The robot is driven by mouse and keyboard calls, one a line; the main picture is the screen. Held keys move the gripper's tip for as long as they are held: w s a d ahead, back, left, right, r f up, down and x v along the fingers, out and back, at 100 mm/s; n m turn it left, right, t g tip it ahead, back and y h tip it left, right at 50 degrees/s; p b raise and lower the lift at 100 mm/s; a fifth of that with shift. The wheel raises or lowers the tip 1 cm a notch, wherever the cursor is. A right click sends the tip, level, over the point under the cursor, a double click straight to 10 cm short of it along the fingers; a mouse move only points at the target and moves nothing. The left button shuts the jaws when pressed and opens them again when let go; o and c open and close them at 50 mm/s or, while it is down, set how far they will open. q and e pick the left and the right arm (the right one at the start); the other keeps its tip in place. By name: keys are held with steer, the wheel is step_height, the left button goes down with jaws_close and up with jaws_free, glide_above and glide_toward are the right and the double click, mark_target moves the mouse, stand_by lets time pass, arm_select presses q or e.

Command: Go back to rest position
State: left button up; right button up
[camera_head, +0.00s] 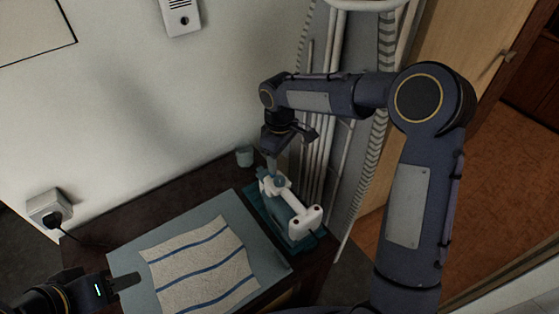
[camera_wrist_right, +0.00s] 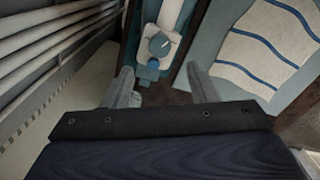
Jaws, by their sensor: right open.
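The appliance lies on a teal tray (camera_head: 262,216) at the right side of the dark table. In the right wrist view my gripper (camera_wrist_right: 163,88) is open with nothing between its fingers, and the appliance (camera_wrist_right: 160,45) lies ahead of them. Contact cannot be made out. My left gripper (camera_head: 125,282) is at the lower left, beside a striped cloth; its jaw opening is unclear.
The striped cloth (camera_head: 203,270) lies on a grey-blue board (camera_head: 215,210) on the dark table (camera_head: 160,205). A small teal cup (camera_head: 245,156) stands at the back edge. White pipes (camera_head: 318,130) rise behind the tray. A plug and socket (camera_head: 50,209) are on the left wall.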

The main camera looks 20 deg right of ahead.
stand_by(0.3)
steer(key=s+d+r+m+t, duration=0.1)
steer(key=s+d+r+m, duration=0.1)
steer(key=s+d+r, duration=0.35)
steer(key=s+r+m+t+y, duration=0.1)
steer(key=s+m, duration=0.3)
steer(key=s, duration=0.7)
steer(key=s+r+m+t+y, duration=0.2)
steer(key=s+m+t, duration=0.1)
steer(key=s, duration=0.9)
steer(key=shift+r+m+t+y, duration=0.2)
steer(key=shift+m+t+y, duration=0.15)
steer(key=shift+m, duration=0.35)
steer(key=shift+w, duration=0.1)
